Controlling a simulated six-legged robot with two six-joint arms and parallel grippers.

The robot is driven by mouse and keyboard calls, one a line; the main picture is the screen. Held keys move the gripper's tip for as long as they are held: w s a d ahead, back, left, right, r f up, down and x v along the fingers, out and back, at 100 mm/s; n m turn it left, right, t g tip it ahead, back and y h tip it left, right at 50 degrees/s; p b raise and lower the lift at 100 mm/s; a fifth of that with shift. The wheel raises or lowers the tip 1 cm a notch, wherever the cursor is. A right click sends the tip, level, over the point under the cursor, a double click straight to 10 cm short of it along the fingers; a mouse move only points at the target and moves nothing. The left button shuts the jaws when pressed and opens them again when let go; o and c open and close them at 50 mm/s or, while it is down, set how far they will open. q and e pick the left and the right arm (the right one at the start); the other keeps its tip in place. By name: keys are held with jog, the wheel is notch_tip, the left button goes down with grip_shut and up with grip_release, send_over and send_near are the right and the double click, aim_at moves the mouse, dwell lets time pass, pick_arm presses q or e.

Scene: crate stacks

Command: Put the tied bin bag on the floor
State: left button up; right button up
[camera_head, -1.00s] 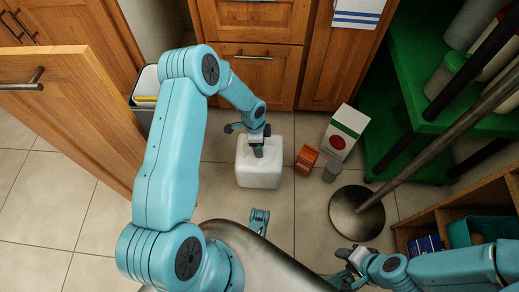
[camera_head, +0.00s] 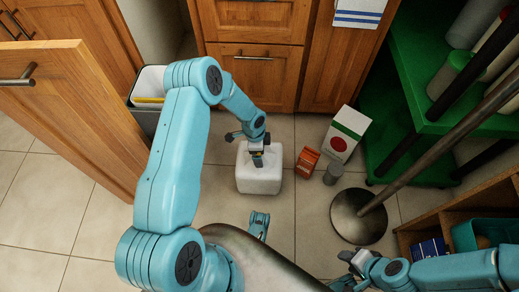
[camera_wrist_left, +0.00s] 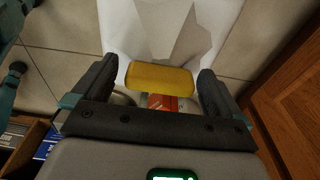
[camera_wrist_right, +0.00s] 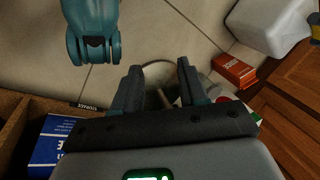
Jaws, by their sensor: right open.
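The tied bin bag (camera_head: 259,178) is white and boxy with a yellow tie on top, upright over the tiles in front of the drawers. I cannot tell whether its bottom touches the floor. Its yellow tie (camera_wrist_left: 160,77) sits between the fingers of my left gripper (camera_head: 257,158), which is shut on it from above. The bag's white side also shows in the right wrist view (camera_wrist_right: 270,22). My right gripper (camera_head: 350,268) is open and empty, low at the right, away from the bag; its fingers (camera_wrist_right: 160,80) are apart.
An orange carton (camera_head: 307,162), a grey can (camera_head: 333,173) and a white-and-green box (camera_head: 347,133) stand right of the bag. A pole's round base (camera_head: 345,225) is nearby. An open bin (camera_head: 146,100) and an open wooden door (camera_head: 70,110) are left. Tiles between are clear.

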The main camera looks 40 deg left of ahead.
pick_arm(q)
jog(key=shift+r, duration=0.5)
notch_tip(320, 180, up, 11)
jog(key=a+p, duration=0.1)
jog(key=p, duration=0.4)
jog(key=s+d+n+h, duration=0.2)
jog(key=s+d+n, duration=1.2)
jog(key=s+d, duration=0.4)
jog(key=shift+s+d+f+h, duration=0.2)
jog(key=shift+s+f+h, duration=0.25)
jog(key=shift+s, duration=0.2)
pick_arm(e)
jog(key=shift+g, duration=0.3)
jog(key=r, duration=0.1)
jog(key=s+r, duration=0.1)
jog(key=r, duration=0.1)
jog(key=a+r, duration=0.1)
jog(key=r, duration=0.1)
jog(key=shift+s, duration=0.35)
pick_arm(q)
jog(key=shift+r, duration=0.1)
pick_arm(e)
jog(key=shift+r, duration=0.15)
